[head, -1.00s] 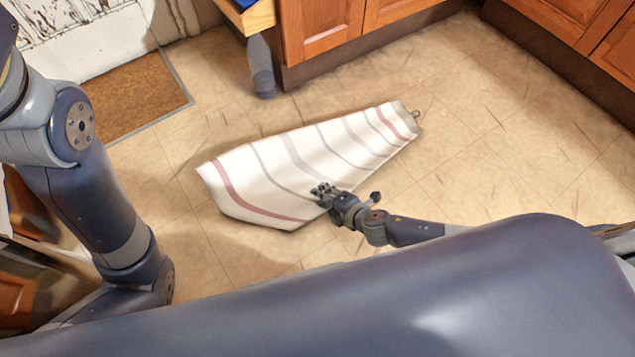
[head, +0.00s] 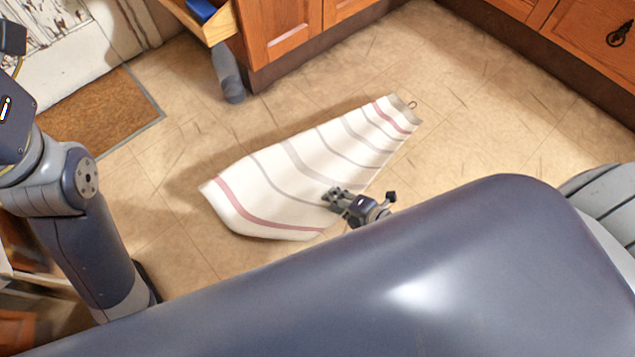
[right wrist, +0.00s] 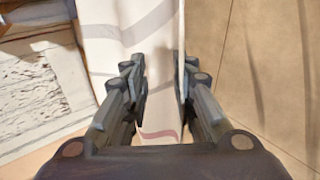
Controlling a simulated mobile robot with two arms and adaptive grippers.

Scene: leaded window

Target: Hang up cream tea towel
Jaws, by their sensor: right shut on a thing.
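The cream tea towel (head: 290,165), white with grey and dull red stripes, is spread at a slant in the middle of the head view, with a small loop at its upper right end. A shadow lies on the floor beside it. My right gripper (head: 335,197) is at its lower edge. In the right wrist view, the towel (right wrist: 155,35) runs down between the two fingers (right wrist: 160,90), and the right gripper is shut on it. My left arm shows at the left of the head view, but its gripper is out of the picture.
An open wooden drawer (head: 212,28) with something blue in it juts out at the top. Wooden cabinets (head: 285,30) stand at the top and upper right. A brown doormat (head: 100,118) lies by the worn white door. Tiled floor (head: 480,115) is clear right of the towel.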

